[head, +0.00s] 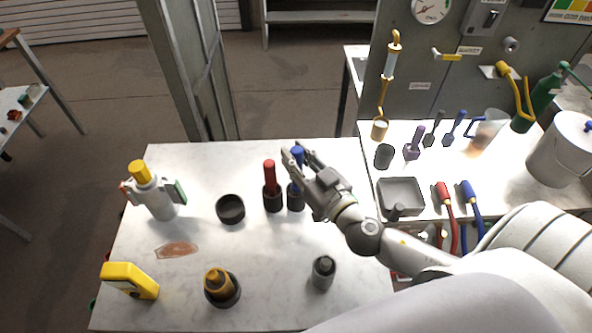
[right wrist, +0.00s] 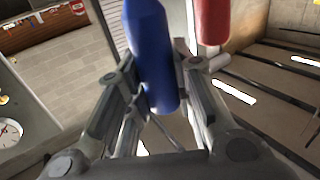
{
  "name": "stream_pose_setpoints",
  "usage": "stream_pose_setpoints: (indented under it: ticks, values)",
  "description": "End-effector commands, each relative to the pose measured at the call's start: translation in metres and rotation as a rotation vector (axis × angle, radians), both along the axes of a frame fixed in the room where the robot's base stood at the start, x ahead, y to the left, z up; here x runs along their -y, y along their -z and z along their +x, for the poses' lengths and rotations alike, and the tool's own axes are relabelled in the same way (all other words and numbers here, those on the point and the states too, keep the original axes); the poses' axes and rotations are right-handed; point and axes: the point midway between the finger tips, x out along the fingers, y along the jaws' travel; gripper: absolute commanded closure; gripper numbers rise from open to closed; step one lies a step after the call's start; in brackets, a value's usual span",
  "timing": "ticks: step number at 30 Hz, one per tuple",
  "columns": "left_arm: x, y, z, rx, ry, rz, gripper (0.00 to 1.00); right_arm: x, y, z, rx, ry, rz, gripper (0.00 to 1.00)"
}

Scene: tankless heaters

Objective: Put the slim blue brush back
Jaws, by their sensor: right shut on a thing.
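The slim blue brush (head: 297,154) stands about upright at the back right of the marble table. My right gripper (head: 298,162) is shut on its blue handle, which also shows between the fingers in the right wrist view (right wrist: 152,55). A dark cup (head: 296,201) is directly under the brush. The brush's lower end appears to be in or just over this cup; I cannot tell which. A red-handled brush (head: 269,173) stands close to its left in a dark cup (head: 272,203). My left gripper is not in view.
An empty-looking black cup (head: 230,209) stands left of the brushes. A yellow-brown brush in a cup (head: 221,288) and a dark grey cup (head: 323,273) are nearer. A yellow meter (head: 130,279) and a yellow-capped device (head: 156,191) stand at left.

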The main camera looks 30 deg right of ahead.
Motion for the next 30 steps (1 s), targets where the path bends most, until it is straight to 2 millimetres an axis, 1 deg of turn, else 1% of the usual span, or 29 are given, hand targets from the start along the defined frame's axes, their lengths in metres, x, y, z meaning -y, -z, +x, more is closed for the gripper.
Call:
stream_pose_setpoints:
  ticks: [6,9,12,19,24,25,29,30]
  values:
    - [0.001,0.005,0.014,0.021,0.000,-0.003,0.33,-0.001,0.025,0.000,-0.002,-0.001,-0.001,1.00]
    - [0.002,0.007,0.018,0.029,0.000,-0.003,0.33,0.000,0.034,0.000,-0.001,0.000,-0.001,1.00]
    - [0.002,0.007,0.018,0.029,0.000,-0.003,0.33,-0.001,0.038,0.000,-0.001,-0.001,-0.001,1.00]
    - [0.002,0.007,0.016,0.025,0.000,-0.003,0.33,-0.001,0.038,0.000,0.000,-0.001,0.000,1.00]
    - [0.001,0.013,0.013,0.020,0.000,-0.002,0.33,-0.001,0.042,0.000,0.000,-0.001,0.001,1.00]
    - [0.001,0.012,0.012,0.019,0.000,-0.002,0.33,-0.001,0.041,0.000,-0.001,-0.001,0.000,0.74]
    - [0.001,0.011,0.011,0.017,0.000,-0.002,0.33,-0.001,0.040,0.000,-0.001,-0.001,0.000,0.58]
    - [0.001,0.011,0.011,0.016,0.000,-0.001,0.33,-0.001,0.040,0.000,-0.001,-0.001,0.000,0.55]
